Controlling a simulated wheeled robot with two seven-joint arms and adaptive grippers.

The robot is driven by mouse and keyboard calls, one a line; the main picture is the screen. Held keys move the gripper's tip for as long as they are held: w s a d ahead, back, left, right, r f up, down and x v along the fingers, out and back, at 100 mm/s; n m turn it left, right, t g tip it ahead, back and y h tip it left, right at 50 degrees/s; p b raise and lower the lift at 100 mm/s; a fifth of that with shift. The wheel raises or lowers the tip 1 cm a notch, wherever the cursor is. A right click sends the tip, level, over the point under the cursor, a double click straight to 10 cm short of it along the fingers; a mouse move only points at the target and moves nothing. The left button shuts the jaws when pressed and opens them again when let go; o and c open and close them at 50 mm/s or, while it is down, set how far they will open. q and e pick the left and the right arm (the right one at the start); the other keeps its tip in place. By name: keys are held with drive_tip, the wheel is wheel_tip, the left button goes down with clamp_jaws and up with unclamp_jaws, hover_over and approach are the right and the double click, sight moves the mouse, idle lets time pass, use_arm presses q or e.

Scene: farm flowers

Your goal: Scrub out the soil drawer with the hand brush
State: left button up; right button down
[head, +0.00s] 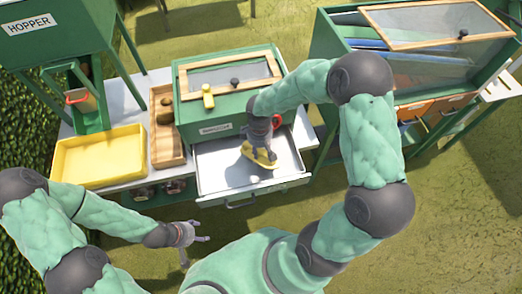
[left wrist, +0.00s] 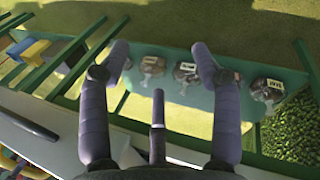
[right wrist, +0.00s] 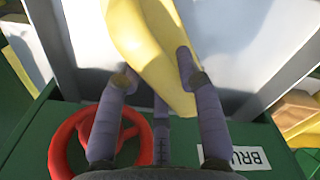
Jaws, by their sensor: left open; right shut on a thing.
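The soil drawer (head: 215,165) is pulled out from the green cabinet (head: 215,108), showing a pale grey inside. The yellow hand brush (head: 262,160) is inside the drawer, toward its right half. My right gripper (head: 260,148) reaches down from above and is shut on the brush. In the right wrist view, the brush (right wrist: 140,30) lies between the fingers; its underside is hidden. A small whitish lump (head: 255,180) lies near the drawer front. My left gripper (head: 192,238) is open and empty, in front of the bench and apart from the drawer.
A yellow tray (head: 98,158) and a wooden box (head: 163,150) stand left of the cabinet. A red wheel (head: 277,122) is on the cabinet front near my right wrist. Several pots sit on a lower shelf (left wrist: 190,95). A green rack (head: 330,45) stands to the right.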

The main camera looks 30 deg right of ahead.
wheel_tip(320, 180, up, 2)
drive_tip(key=shift+w+a+p, duration=0.1)
drive_tip(key=shift+a+p, duration=0.05)
drive_tip(key=shift+p, duration=0.4)
drive_tip(key=shift+r+p, duration=0.8)
drive_tip(key=shift+r, duration=0.3)
